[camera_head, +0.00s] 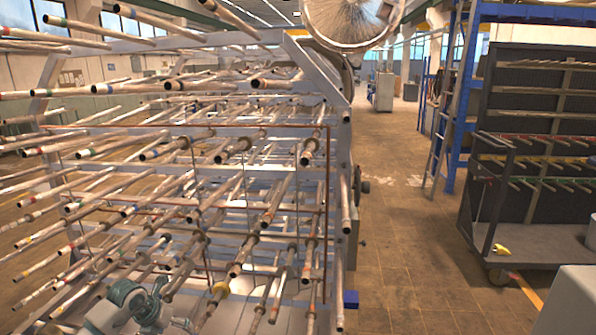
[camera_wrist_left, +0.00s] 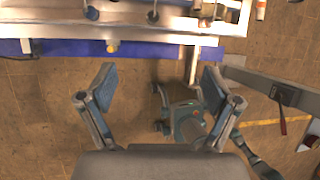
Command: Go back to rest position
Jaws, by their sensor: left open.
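My left gripper (camera_head: 172,305) is low at the left of the head view, in front of the large rack's lower rods. The gripper is open and empty.
A large metal rack (camera_head: 318,62) with many protruding rods fills the left and centre, close to my left arm. A dark wheeled cart (camera_head: 540,240) with rods stands at the right. A blue frame with a ladder (camera_head: 447,105) stands behind. Brown floor (camera_head: 395,240) lies clear between.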

